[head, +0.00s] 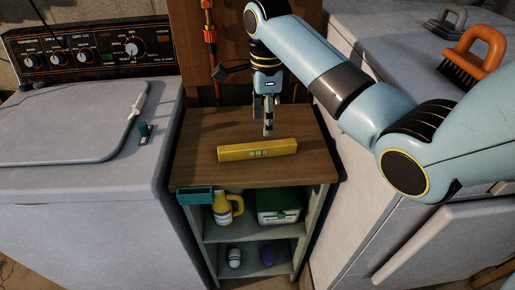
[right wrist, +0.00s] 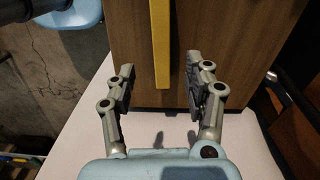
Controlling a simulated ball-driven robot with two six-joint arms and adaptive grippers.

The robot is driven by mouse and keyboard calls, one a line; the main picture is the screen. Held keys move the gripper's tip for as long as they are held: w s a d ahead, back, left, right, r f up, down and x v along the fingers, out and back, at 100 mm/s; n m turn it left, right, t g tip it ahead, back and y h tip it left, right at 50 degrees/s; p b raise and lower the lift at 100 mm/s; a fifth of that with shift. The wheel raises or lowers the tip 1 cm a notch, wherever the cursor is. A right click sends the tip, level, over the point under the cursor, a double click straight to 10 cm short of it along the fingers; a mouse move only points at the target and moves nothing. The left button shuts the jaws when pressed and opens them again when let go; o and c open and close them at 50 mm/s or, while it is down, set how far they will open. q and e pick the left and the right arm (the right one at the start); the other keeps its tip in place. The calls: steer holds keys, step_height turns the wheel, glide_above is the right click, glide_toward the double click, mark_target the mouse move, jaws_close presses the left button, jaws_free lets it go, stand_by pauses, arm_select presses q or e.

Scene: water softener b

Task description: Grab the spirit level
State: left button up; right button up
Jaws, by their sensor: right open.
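The spirit level (head: 240,152) is a long yellow bar with small green vials on its side. It lies across the wooden top (head: 205,132) of a small shelf unit. My right gripper (head: 264,122) points down just behind the level's right half in the head view, apart from it. In the right wrist view the level (right wrist: 160,45) is a yellow strip running up from between the fingertips of the right gripper (right wrist: 160,74). My left gripper is not in view.
A washing machine (head: 70,120) stands left and a white appliance (head: 385,50) right. An orange brush (head: 475,50) lies on the right one. The shelves below hold a yellow jug (head: 225,209) and a green-and-white box (head: 280,207). Red pipes (head: 209,35) rise behind.

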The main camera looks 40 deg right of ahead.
mark_target(264, 144)
step_height(264, 144, down, 9)
steer(key=shift+w+f, duration=0.15)
steer(key=shift+f, duration=0.05)
jaws_close()
stand_by(0.5)
